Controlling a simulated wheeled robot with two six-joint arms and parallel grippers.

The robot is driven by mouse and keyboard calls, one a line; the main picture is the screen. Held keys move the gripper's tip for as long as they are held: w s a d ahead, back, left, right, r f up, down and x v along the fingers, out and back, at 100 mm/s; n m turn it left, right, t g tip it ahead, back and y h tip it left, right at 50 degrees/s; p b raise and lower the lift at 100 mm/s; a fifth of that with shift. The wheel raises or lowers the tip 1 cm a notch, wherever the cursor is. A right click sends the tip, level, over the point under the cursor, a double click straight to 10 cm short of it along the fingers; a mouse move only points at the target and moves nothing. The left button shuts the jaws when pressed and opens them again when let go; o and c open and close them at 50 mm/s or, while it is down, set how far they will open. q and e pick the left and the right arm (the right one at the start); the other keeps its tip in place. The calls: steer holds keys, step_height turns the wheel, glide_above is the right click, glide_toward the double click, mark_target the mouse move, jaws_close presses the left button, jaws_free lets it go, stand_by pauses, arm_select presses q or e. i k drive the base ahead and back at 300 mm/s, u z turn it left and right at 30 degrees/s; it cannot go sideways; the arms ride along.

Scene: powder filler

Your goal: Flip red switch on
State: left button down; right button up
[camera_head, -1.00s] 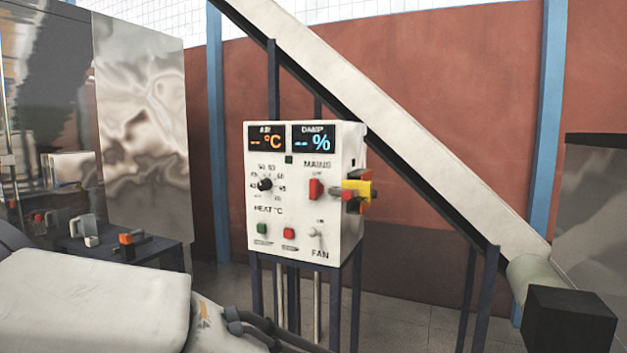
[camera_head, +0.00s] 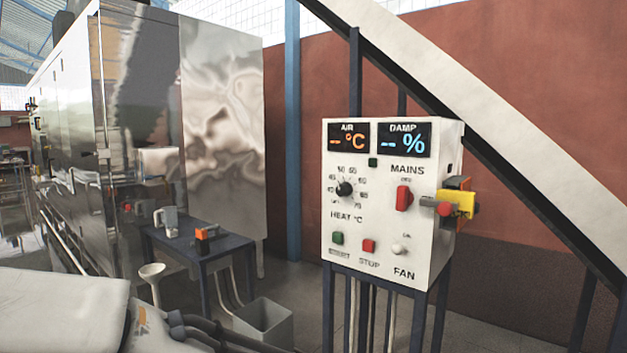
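The red switch (camera_head: 404,198) is a red rocker or lever under the word MAINS, on the upper right of the white control box (camera_head: 385,225). Its exact position is too small to tell. The box stands upright on dark legs right of the middle. Its AIR and DAMP displays show only dashes. A white FAN toggle sits below the red switch. My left arm's pale link (camera_head: 60,310) shows at the lower left, but its gripper is out of the picture. My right gripper is out of the picture too.
A yellow and orange part with a red knob (camera_head: 445,209) sticks out from the box's right side. A dark table (camera_head: 228,244) with a jug stands left of the box, with a grey bin (camera_head: 263,322) below. A white sloping chute (camera_head: 500,130) runs behind.

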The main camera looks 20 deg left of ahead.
mark_target(405, 197)
steer(key=u, duration=0.45)
steer(key=i, duration=1.35)
steer(key=z, duration=0.4)
